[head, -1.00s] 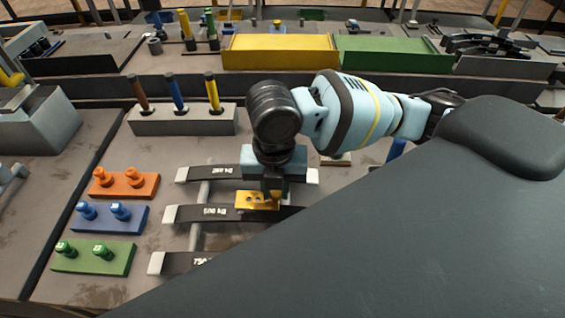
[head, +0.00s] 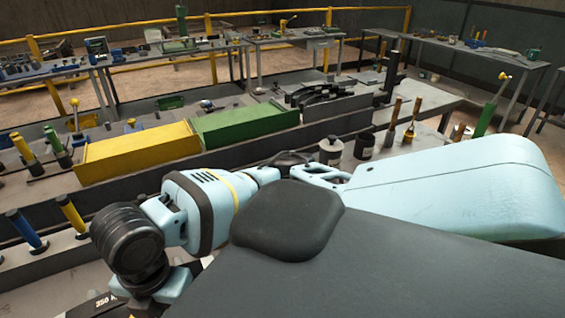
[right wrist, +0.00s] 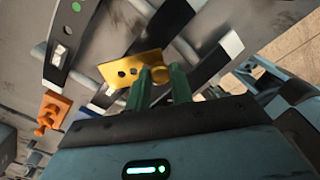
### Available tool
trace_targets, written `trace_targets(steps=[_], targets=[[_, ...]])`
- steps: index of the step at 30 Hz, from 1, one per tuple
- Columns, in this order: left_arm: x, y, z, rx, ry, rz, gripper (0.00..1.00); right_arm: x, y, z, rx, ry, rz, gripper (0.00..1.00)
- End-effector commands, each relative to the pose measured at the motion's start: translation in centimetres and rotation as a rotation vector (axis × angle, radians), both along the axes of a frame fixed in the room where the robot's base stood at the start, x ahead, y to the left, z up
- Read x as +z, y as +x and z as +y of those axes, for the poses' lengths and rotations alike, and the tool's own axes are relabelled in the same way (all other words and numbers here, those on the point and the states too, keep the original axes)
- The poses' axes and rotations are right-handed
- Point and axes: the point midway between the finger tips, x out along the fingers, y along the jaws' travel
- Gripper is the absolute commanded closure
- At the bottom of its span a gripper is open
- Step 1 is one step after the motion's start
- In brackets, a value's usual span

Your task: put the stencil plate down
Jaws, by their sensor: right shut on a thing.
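The stencil plate is a small gold plate (right wrist: 118,72) with dark holes, seen in the right wrist view. My right gripper (right wrist: 160,76) is shut on it, with its green fingers at the plate's edge. Dark leaf springs (right wrist: 66,35) with pale ends lie around and beneath the plate. I cannot tell whether the plate touches them. In the head view my right wrist is at the lower left, and the fingers and plate are out of sight. My left gripper is in neither view.
An orange block with pegs (right wrist: 55,112) is at the left in the right wrist view. In the head view, a yellow bin (head: 135,152) and a green bin (head: 245,122) stand behind my right arm. Blue-handled (head: 28,230) and yellow-handled (head: 70,212) tools stand at the left.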

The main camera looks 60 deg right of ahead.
Motion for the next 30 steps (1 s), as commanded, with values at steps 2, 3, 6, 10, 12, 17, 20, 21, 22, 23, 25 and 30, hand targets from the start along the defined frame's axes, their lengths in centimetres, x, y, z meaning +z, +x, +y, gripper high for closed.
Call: trace_targets(steps=[2,3,6,10,12,17,20,21,22,23,25,30], targets=[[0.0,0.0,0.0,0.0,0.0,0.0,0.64,0.1,0.6,-0.5,-0.175,0.0,0.0,0.94],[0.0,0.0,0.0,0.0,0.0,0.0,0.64,0.1,0.9,-0.7,-0.264,-0.001,-0.001,0.94],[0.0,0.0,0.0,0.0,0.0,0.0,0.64,0.1,1.6,-1.2,-0.486,-0.001,-0.001,0.94],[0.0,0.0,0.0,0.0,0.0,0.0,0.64,0.2,2.5,-1.9,-0.775,0.0,-0.001,0.94],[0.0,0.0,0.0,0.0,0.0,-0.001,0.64,0.2,3.0,-2.4,-0.931,-0.001,-0.002,0.94],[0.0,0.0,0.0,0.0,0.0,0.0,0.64,0.3,4.0,-3.3,-1.286,-0.001,-0.002,0.94],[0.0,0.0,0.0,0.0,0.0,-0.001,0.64,0.4,4.6,-3.9,-1.498,0.0,-0.002,0.94],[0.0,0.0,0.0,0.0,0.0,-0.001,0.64,0.4,4.8,-4.2,-1.577,0.0,-0.002,0.94],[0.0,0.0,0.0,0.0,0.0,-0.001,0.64,0.4,5.0,-4.3,-1.632,0.0,-0.002,0.94],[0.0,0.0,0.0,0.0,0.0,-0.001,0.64,0.5,5.1,-4.5,-1.684,0.0,-0.002,0.94],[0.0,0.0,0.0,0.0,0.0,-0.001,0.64,0.5,5.4,-4.8,-1.79,0.001,-0.002,0.94],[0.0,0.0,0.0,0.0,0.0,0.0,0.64,0.6,5.8,-5.2,-1.948,0.001,0.0,0.94]])
